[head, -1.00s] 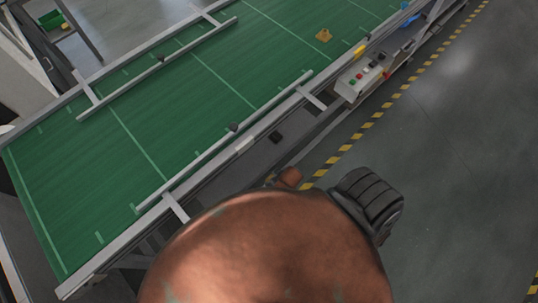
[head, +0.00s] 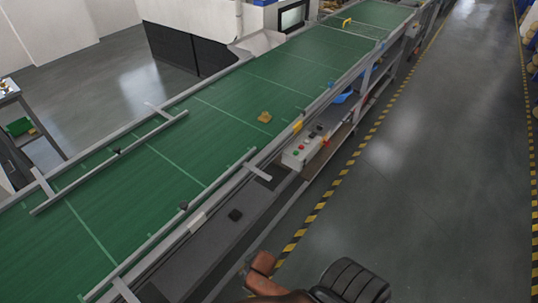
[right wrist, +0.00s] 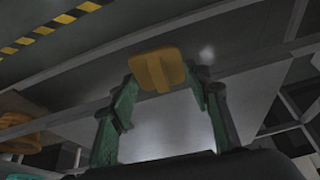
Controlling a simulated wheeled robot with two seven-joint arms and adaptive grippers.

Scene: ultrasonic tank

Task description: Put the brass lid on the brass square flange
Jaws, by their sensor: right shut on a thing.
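The brass square flange (head: 264,117) looks like a small brass-coloured block lying on the green belt in the head view; its details are too small to tell. The brass lid (right wrist: 158,68) is a yellowish rounded square with a raised bar, seen in the right wrist view. My right gripper (right wrist: 160,78) has its two green fingers on either side of the lid and is shut on it. The lid is held clear of any surface there. In the head view, part of my right arm shows at the bottom edge, but the lid does not show. My left gripper is not in view.
The green conveyor belt (head: 150,165) has metal side rails. A control box (head: 300,152) with buttons sits on its near side, and a yellow piece (head: 297,126) is by the rail. Open grey floor with yellow-black tape (head: 345,172) lies to the right.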

